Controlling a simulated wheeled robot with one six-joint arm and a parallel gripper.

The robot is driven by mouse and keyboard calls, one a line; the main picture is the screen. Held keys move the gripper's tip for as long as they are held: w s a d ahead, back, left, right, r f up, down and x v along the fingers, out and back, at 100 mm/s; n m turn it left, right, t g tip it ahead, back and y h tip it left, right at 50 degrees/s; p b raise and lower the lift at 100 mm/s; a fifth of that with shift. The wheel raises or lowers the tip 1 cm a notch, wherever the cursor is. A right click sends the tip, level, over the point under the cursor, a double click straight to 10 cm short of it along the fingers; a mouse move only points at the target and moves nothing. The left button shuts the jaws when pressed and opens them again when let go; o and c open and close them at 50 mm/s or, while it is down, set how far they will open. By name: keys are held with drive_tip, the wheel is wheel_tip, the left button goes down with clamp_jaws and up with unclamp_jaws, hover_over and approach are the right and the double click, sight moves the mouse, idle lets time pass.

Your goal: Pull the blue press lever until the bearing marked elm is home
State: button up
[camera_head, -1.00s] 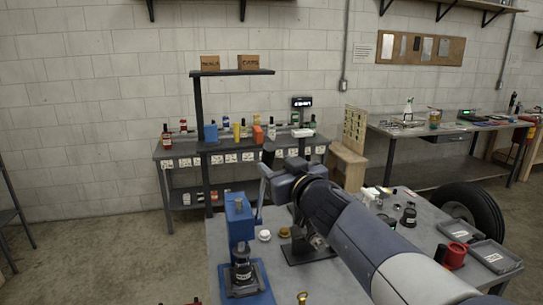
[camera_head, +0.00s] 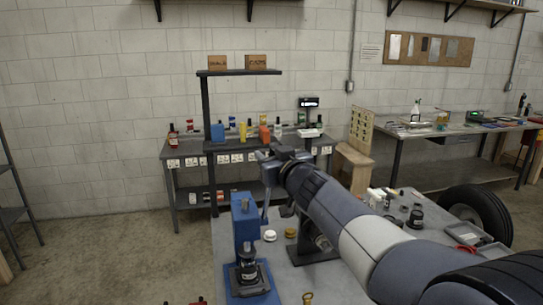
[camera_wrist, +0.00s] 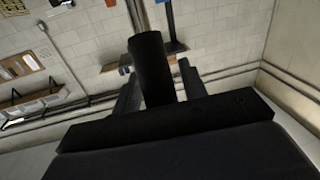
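The blue press (camera_head: 245,224) stands on the near table on a blue base plate. A dark cylindrical part with a small white label (camera_head: 247,267) sits upright under its ram; the label is too small to read. A thin bluish lever (camera_head: 265,206) shows at the press's right side, partly hidden by the arm. My gripper (camera_head: 264,157) is above and behind the press top. In the wrist view, a dark cylinder (camera_wrist: 152,65) stands between my two fingers, overlapping the left one. It may be the lever's grip; whether the fingers squeeze it is unclear.
A white round part (camera_head: 269,235) and a brass one (camera_head: 290,233) lie right of the press. A brass piece (camera_head: 307,298) is at the near edge. Dark parts (camera_head: 415,217) and grey trays (camera_head: 465,234) are at right. A shelved bench (camera_head: 240,158) stands behind.

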clamp_jaws()
drive_tip(key=shift+f, duration=0.1)
idle(0.3)
